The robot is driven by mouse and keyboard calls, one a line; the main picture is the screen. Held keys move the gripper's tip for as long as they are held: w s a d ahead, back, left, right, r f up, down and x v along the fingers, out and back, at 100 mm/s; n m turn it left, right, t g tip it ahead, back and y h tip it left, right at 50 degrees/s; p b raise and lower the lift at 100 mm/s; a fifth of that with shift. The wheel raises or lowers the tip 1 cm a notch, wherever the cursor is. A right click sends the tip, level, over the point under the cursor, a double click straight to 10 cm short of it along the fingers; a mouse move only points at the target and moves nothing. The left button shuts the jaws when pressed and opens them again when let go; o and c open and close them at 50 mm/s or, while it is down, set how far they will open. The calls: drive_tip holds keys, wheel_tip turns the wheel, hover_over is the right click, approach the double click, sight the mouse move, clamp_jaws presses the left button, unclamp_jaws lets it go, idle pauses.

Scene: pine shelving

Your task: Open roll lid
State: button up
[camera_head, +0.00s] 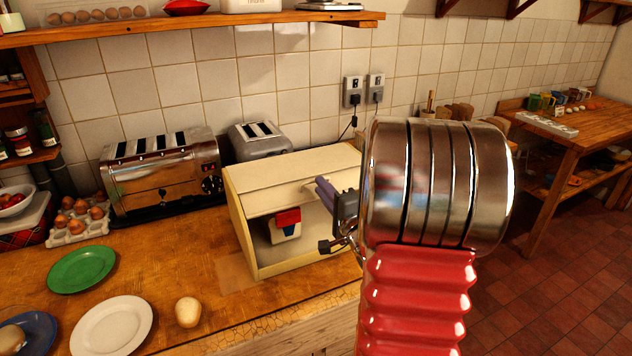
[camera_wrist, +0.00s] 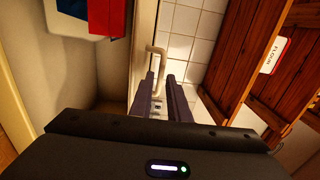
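The cream bread bin (camera_head: 243,235) stands on the worktop. Its roll lid (camera_head: 290,188) is raised and the front is largely open. Inside is a white packet (camera_head: 284,228) with a red and blue top, which also shows in the wrist view (camera_wrist: 75,20). My gripper (camera_head: 322,187) is at the upper right of the opening, by the lid's edge. In the wrist view, the pale lid handle (camera_wrist: 154,48) reaches down between my gripper's two dark fingers (camera_wrist: 160,80). The fingers are a little apart; whether they press on the handle is hidden.
Two toasters (camera_head: 160,175) (camera_head: 260,138) stand behind and left of the bin. A wooden shelf (camera_head: 200,22) hangs above.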

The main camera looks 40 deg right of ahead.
drive_tip(key=shift+x, duration=2.35)
drive_tip(key=shift+c, duration=0.6)
clamp_jaws()
drive_tip(key=shift+f, duration=0.2)
